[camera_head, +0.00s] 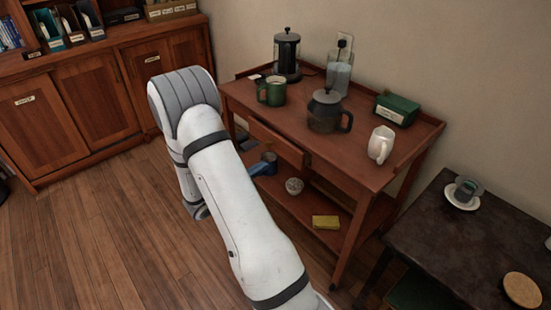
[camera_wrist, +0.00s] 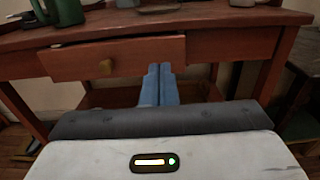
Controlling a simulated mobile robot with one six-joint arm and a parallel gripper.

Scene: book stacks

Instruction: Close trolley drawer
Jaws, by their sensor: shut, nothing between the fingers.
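The wooden trolley (camera_head: 345,158) stands against the wall. Its drawer (camera_head: 277,143) is under the top on the left part of the front and stands out a little from the frame. My gripper (camera_wrist: 158,72) shows there as two blue fingers pressed together, empty, pointing at the trolley near the right end of the drawer front and right of the knob. I cannot tell whether the fingertips touch it. In the head view my arm hides most of the wrist.
On the trolley top are a French press (camera_head: 287,54), green mug (camera_head: 271,91), dark teapot (camera_head: 326,111), white mug (camera_head: 381,144) and green box (camera_head: 397,108). The lower shelf holds a bowl (camera_head: 294,186) and yellow item (camera_head: 326,222). A dark table (camera_head: 440,235) stands right; floor is clear left.

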